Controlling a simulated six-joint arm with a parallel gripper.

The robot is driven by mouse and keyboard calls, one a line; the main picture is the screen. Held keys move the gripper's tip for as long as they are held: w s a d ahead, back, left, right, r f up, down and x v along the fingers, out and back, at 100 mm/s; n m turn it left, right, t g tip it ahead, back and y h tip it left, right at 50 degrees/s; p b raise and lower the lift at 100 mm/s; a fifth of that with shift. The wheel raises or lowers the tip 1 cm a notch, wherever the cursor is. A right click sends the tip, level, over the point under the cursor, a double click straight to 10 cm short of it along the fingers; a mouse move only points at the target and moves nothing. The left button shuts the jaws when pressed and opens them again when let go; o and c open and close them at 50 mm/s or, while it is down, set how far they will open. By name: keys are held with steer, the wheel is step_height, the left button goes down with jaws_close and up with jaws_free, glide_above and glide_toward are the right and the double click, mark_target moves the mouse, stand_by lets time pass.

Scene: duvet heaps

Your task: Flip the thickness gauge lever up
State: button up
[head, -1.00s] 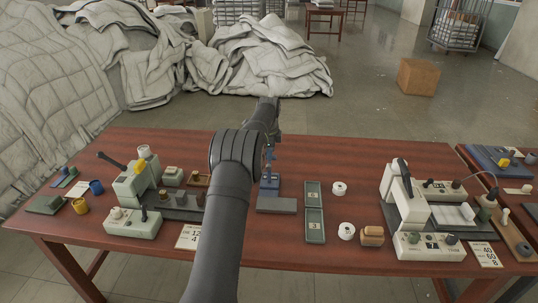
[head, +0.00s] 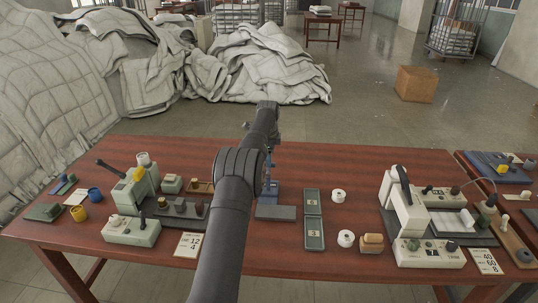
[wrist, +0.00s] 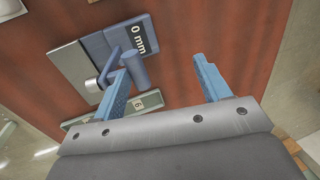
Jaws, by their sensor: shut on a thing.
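The thickness gauge (head: 270,188) is a small blue stand with a grey plate (head: 275,212), at mid-table in the head view. In the wrist view the gauge (wrist: 95,46) shows a dark label reading "0 mm". Its lever, with a blue-grey cylindrical handle (wrist: 134,71), lies against the inner side of the left finger. In the head view my arm partly hides the gauge and gripper.
Green trays (head: 312,202) and white rolls (head: 338,195) stand right of the gauge. A pale green machine (head: 134,190) stands at left, a white machine (head: 398,200) at right. Small blocks and number cards lie around. Duvet heaps (head: 255,65) lie beyond the table.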

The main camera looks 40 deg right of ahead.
steer(key=shift+s+a+f, duration=0.1)
steer(key=shift+f, duration=0.8)
steer(key=shift+s+a+f, duration=0.1)
steer(key=shift+f, duration=0.75)
steer(key=v, duration=2)
steer(key=shift+w+d+r, duration=0.3)
steer(key=shift+w+r, duration=0.05)
steer(key=shift+r, duration=0.15)
steer(key=shift+c, duration=1.1)
steer(key=x, duration=1.7)
